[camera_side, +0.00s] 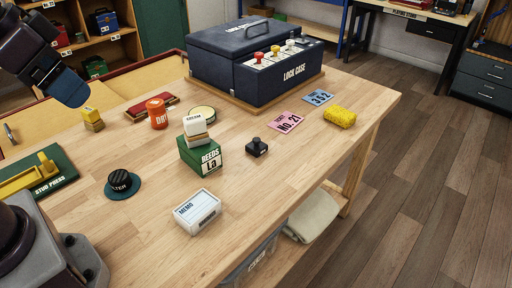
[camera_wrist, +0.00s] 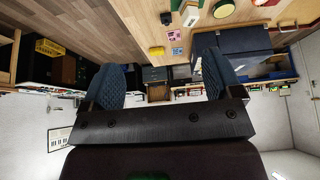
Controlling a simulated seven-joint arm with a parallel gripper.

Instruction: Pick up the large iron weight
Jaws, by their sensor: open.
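A small dark block with a knob on top (camera_side: 257,147) stands upright on the wooden table, right of the green REEDS box; it looks like an iron weight, though its size class cannot be told. It also seems to show as a small dark shape in the wrist view (camera_wrist: 166,18). My gripper (camera_side: 72,92) is high at the upper left of the side view, far from the block. In the wrist view its two blue padded fingers (camera_wrist: 163,80) are wide apart with nothing between them.
The green REEDS box (camera_side: 203,156) bears a cream block (camera_side: 196,128). A white MEMO box (camera_side: 198,211), dark round lettered piece (camera_side: 122,185), orange jar (camera_side: 157,113) and yellow sponge (camera_side: 339,117) stand around. The LOCK CASE (camera_side: 290,78) fills the back. The table's front right is clear.

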